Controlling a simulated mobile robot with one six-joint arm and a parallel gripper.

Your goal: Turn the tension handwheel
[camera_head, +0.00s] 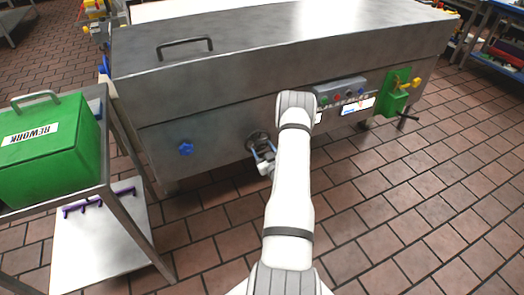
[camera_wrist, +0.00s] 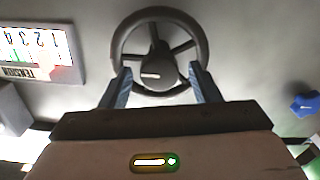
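The tension handwheel is a dark spoked wheel with a round hub and a pale mark on the hub. It fills the upper middle of the wrist view (camera_wrist: 160,14). In the head view the handwheel (camera_head: 256,137) is small, on the machine's front panel, partly hidden by my gripper. My gripper (camera_wrist: 160,74) is open, its two blue fingers wide apart across the lower part of the wheel, near its left and right rim. Whether they touch the rim I cannot tell. My gripper also shows in the head view (camera_head: 264,155) just before the wheel.
A plate marked TENSION with numbers (camera_wrist: 38,52) is beside the wheel. A blue star knob (camera_head: 186,148) is left of it on the steel machine (camera_head: 215,80). A button box (camera_head: 340,90) is right. A cart with a green REWORK box (camera_head: 50,155) stands left.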

